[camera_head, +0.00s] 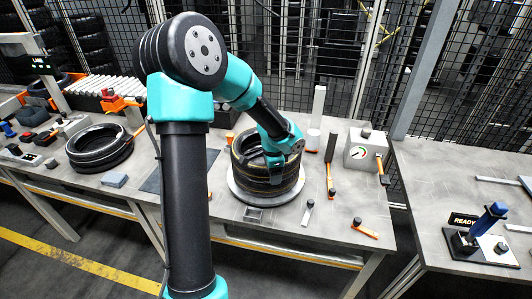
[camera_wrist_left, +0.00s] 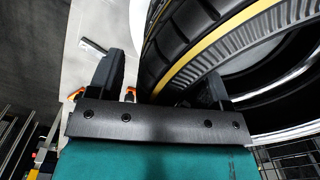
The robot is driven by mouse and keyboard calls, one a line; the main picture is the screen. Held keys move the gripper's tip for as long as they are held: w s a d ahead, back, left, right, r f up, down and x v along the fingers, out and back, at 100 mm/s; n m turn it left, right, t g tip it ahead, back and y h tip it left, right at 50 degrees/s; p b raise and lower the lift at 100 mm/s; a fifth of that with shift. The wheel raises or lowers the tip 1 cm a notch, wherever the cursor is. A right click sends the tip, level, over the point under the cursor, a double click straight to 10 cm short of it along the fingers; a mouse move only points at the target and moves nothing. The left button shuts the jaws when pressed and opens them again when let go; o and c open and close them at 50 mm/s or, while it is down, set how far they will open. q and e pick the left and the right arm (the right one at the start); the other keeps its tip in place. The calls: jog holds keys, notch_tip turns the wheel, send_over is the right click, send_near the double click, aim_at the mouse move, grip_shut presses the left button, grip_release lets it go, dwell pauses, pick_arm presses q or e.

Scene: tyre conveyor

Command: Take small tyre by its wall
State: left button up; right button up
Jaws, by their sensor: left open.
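A black tyre (camera_head: 262,187) with thin yellow lines on its tread lies flat on a round pale plate (camera_head: 240,194) on the bench. My left gripper (camera_head: 266,158) points down at its upper part and is open. In the left wrist view, the tyre (camera_wrist_left: 185,48) shows its tread, yellow stripe and ribbed sidewall. There the gripper (camera_wrist_left: 165,70) has one finger outside the tread and the other over the tyre's side. Contact cannot be told. A second black tyre (camera_head: 98,150) lies further left on the bench. My right gripper is not in view.
A white gauge box (camera_head: 364,152) stands right of the plate, with orange-handled tools (camera_head: 365,229) nearby. A small grey block (camera_head: 114,180) lies to the left. A separate table (camera_head: 440,190) at the right holds a blue-handled device (camera_head: 489,222). Mesh fencing stands behind.

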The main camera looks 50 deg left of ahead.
pick_arm(q)
jog(key=shift+c, duration=0.3)
jog(key=c, duration=1.2)
jog(key=shift+r, duration=0.15)
jog(key=shift+w+r, duration=0.1)
jog(key=shift+r, duration=1.45)
jog(key=shift+s+d+r, duration=0.15)
jog(key=shift+s+r, duration=0.05)
jog(key=shift+s, duration=0.05)
jog(key=s+d, duration=0.3)
jog(key=s+d+r, duration=0.1)
jog(key=s+d, duration=0.6)
jog(key=d, duration=0.1)
jog(key=shift+s+r, duration=0.15)
jog(key=shift+s, duration=0.25)
